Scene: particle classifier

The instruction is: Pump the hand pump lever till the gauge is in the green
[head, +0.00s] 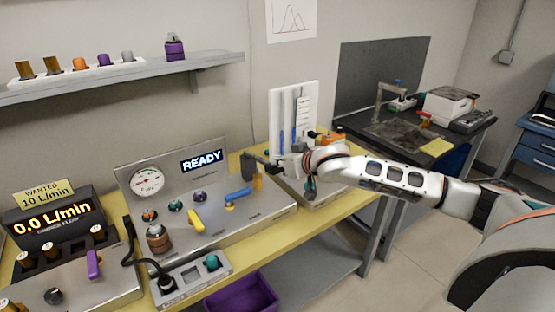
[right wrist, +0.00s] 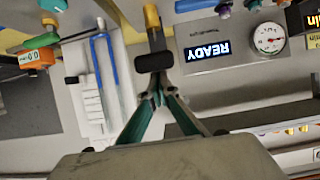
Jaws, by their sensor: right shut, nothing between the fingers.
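What looks like the hand pump lever is a yellow post (head: 257,182) with a black grip (head: 249,161) at its top, at the right end of the grey panel. In the right wrist view the black grip (right wrist: 153,62) lies just past my fingertips. My right gripper (head: 275,167) is shut and empty beside the grip; whether it touches is unclear. It also shows in the right wrist view (right wrist: 156,92). The round white gauge (head: 147,181) sits on the panel's left; its needle position and green zone are too small to read. My left gripper is not in view.
A lit READY display (head: 202,161) is beside the gauge. The panel bears a blue handle (head: 238,194), a yellow lever (head: 195,219) and several knobs. A white stand with blue tubes (head: 294,110) rises behind my right gripper. A purple bin (head: 241,296) is below.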

